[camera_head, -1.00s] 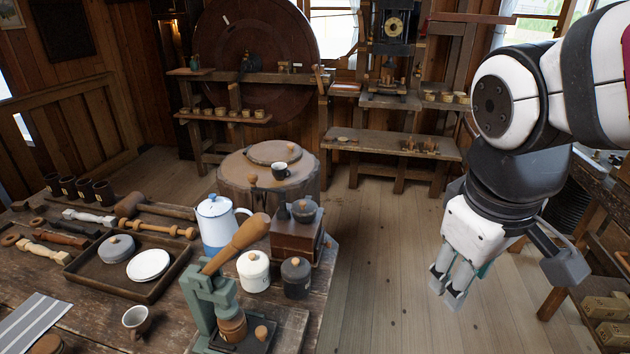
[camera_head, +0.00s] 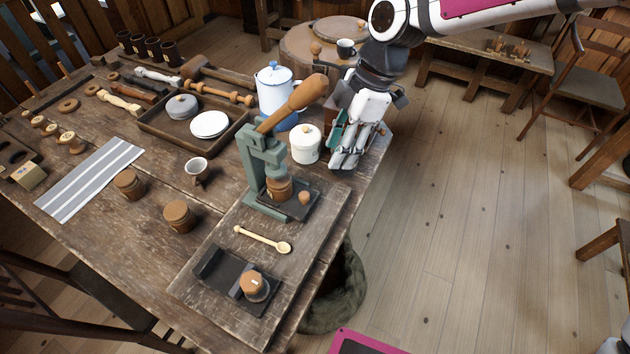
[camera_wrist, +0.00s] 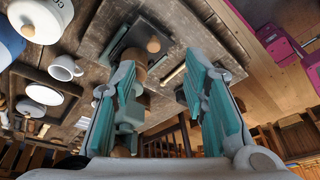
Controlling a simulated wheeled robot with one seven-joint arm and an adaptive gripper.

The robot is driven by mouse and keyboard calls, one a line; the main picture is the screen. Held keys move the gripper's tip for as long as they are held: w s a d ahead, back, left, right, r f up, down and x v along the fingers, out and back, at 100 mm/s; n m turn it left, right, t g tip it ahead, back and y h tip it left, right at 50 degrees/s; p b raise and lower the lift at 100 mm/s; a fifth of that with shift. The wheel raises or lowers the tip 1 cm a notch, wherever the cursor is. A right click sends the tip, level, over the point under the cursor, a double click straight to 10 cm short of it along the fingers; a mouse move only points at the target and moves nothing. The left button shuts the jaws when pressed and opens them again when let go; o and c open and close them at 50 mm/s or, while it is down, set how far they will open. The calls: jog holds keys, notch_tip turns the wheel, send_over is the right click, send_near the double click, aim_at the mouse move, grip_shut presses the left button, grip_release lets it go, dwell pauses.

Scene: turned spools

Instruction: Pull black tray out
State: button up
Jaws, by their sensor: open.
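The black tray (camera_head: 296,211) sits at the foot of a green lever press (camera_head: 262,160) on a wooden board. A round wooden knob (camera_head: 305,197) is on its right side. The tray also shows in the wrist view (camera_wrist: 116,42), with its knob (camera_wrist: 153,44) ahead of my fingers. My gripper (camera_head: 345,160) is open and empty, pointing down near the table's right edge, apart from the tray and to its upper right. In the wrist view the two teal-padded fingers (camera_wrist: 160,75) stand wide apart with nothing between them.
A white lidded canister (camera_head: 305,144) stands just left of my gripper. A wooden spoon (camera_head: 262,239) and another dark tray (camera_head: 222,270) with a wooden-topped piece lie on the board in front. A green sack (camera_head: 342,295) is below the table edge.

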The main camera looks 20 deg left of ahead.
aim_at(305, 195)
jog(key=shift+n+y, duration=0.4)
jog(key=x, duration=0.9)
jog(key=a+x, duration=0.1)
jog(key=x, duration=0.4)
jog(key=shift+a, duration=0.15)
grip_shut()
